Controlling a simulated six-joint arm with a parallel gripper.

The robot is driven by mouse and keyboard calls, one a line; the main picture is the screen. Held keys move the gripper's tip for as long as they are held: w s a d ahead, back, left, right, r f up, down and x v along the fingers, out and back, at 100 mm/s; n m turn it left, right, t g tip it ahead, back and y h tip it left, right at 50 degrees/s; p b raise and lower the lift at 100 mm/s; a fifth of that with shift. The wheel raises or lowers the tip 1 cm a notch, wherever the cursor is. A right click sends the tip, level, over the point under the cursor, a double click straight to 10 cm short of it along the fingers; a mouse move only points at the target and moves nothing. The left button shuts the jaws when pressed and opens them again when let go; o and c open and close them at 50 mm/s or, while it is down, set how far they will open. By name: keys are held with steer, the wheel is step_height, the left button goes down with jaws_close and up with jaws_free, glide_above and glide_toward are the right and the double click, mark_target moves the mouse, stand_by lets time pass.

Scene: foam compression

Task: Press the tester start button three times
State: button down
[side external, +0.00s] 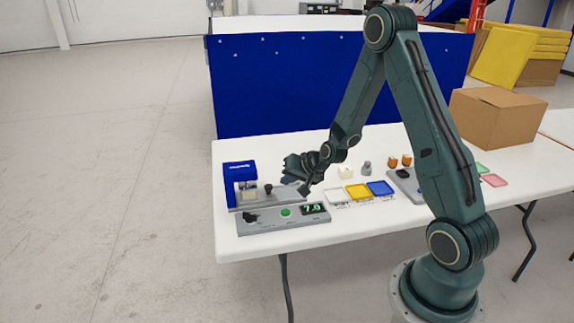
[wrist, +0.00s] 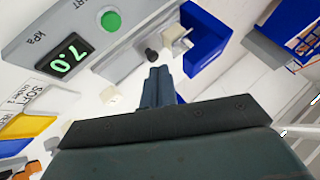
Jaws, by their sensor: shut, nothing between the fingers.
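The green start button (side external: 286,212) sits on the grey control panel (side external: 262,224) at the table's front left. It also shows in the wrist view (wrist: 109,22), upper left. A green-lit display (side external: 314,208) beside it reads 7.0. The blue tester (side external: 238,170) stands behind the panel, with a pale block (side external: 247,190) in it and a black knob (side external: 268,188) to its right. My gripper (side external: 304,191) is shut and empty, above and behind the panel's right end, apart from the button. In the wrist view its closed fingers (wrist: 157,73) point toward the knob.
White, yellow (side external: 358,191) and blue (side external: 380,187) trays lie right of the panel. Small pale, grey and orange-brown pieces stand behind them. A cardboard box (side external: 497,120) is at the far right. A blue partition (side external: 300,85) stands behind the table. The table's front left edge is close to the panel.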

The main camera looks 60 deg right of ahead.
mark_target(288, 213)
steer(key=shift+f, duration=0.15)
steer(key=shift+f, duration=4.3)
steer(key=shift+f, duration=0.85)
steer(key=shift+r, duration=1)
